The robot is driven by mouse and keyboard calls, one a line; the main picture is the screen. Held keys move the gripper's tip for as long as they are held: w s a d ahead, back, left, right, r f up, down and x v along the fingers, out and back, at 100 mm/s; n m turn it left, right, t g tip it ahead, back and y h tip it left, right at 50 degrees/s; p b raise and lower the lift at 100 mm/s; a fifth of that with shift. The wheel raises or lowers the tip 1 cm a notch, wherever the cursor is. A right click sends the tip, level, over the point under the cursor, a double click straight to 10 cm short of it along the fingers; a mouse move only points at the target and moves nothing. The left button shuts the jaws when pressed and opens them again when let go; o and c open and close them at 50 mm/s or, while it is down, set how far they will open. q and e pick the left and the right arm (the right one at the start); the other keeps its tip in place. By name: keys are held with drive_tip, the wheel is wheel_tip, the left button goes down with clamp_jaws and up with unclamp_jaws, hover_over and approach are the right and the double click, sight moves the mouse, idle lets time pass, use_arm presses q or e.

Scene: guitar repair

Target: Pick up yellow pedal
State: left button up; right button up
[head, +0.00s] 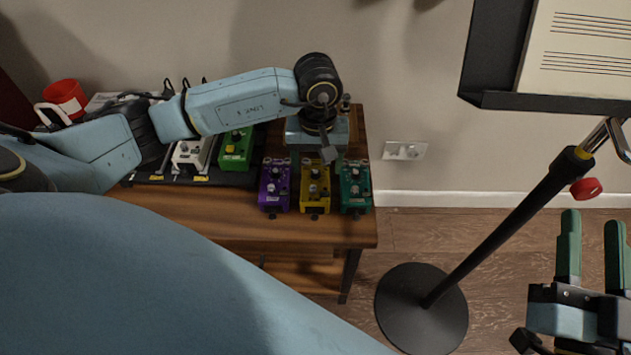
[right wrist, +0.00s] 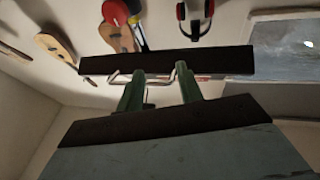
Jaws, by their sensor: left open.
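The yellow pedal (head: 314,197) stands on the wooden table between a purple pedal (head: 274,187) and a teal pedal (head: 355,188). My left gripper (head: 328,155) is above and just behind the yellow pedal, pointing down, and is open. Its wrist partly hides what lies behind the pedal row. My right gripper (head: 594,245) is at the lower right, away from the table, with its two green fingers apart and nothing between them. Its fingers also show in the right wrist view (right wrist: 161,82).
A green pedal (head: 236,150) and a white pedal (head: 189,153) sit on a black board at the left. A music stand (head: 500,230) rises right of the table. Bare wood (head: 230,222) lies in front of the pedals.

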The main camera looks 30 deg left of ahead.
sight(316, 172)
use_arm(q)
drive_tip(key=f, duration=0.1)
drive_tip(key=f+b, duration=0.2)
drive_tip(key=f, duration=0.1)
drive_tip(key=shift+s, duration=0.25)
drive_tip(key=shift+f+b, duration=0.35)
drive_tip(key=shift+f, duration=0.25)
use_arm(e)
drive_tip(key=s+r+t, duration=0.1)
drive_tip(key=s+r+t+y, duration=0.1)
drive_tip(key=r+t, duration=0.2)
drive_tip(key=shift+s+d+r+t, duration=0.15)
drive_tip(key=shift+s+t, duration=0.25)
use_arm(q)
drive_tip(key=c, duration=0.8)
drive_tip(key=shift+r, duration=0.1)
drive_tip(key=shift+c, duration=0.9)
